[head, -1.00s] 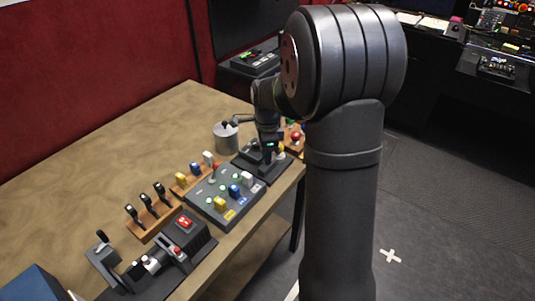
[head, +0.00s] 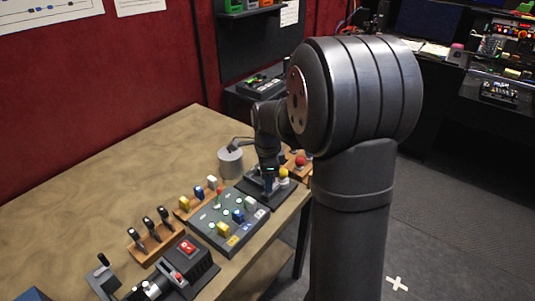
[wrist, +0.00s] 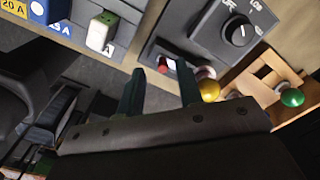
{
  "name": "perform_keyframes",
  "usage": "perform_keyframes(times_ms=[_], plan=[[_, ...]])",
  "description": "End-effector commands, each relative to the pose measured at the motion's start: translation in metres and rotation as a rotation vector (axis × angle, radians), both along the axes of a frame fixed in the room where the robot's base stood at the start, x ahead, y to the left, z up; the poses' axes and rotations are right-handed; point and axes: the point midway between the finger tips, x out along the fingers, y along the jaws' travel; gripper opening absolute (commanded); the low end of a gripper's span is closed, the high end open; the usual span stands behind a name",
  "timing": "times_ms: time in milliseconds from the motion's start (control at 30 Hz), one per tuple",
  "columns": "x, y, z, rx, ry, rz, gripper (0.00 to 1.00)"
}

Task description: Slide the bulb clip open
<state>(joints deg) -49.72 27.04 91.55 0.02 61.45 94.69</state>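My gripper (wrist: 161,88) is open, its two dark fingers apart and nothing seen between them. In the wrist view a yellow ball (wrist: 210,91) sits beside the right fingertip, with a pale round piece just above it; I cannot tell whether they touch the finger. A small red button (wrist: 163,64) is just beyond the gap between the fingers. I cannot tell for sure which part is the bulb clip. In the head view the yellow ball (head: 283,171) shows near the table's right edge beside my gripper (head: 269,183), whose fingers are too small to read there.
A dark dial box (wrist: 237,35) and a wooden board with a green knob (wrist: 291,97) lie close by. A grey panel of colored switches (head: 230,224), wooden switch racks (head: 152,238) and a metal pot (head: 230,163) stand on the table (head: 110,190). The table's back left is clear.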

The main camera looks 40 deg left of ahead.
Motion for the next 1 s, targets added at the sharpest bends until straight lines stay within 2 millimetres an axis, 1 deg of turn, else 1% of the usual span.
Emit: perform_keyframes(times_ms=[33,400,500,600,700,800,1000], plan=[[0.0,0.0,0.011,0.003,-0.003,0.0,0.33],[0.0,0.0,0.101,0.004,-0.002,0.0,0.33],[0.0,0.0,0.122,0.004,-0.002,0.0,0.33],[0.0,0.0,0.138,0.002,-0.001,0.0,0.33],[0.0,0.0,0.149,0.001,0.0,0.0,0.33],[-0.001,0.0,0.155,0.001,0.001,0.0,0.33],[-0.001,0.0,0.157,-0.001,0.001,0.0,0.33]])
